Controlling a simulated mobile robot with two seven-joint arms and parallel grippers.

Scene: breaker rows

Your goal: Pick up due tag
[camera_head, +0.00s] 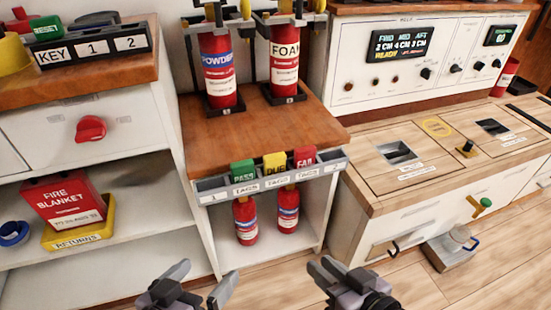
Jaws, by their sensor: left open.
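The yellow due tag (273,164) stands upright in the middle section of a grey tag rack (270,182) on the front edge of the wooden-topped cabinet. A green pass tag (243,171) is to its left and a red fail tag (304,158) to its right. My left gripper (203,283) is low in the picture, open and empty, in front of and below the rack to the left. My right gripper (345,273) is low to the right, its fingers apart and empty. Neither gripper touches a tag.
Powder (218,72) and foam (285,67) extinguishers stand behind the rack. Two small extinguishers (245,222) are on the shelf below. A fire blanket box (65,199) sits in a yellow returns tray at left. A wooden-topped counter (365,190) is close on the right.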

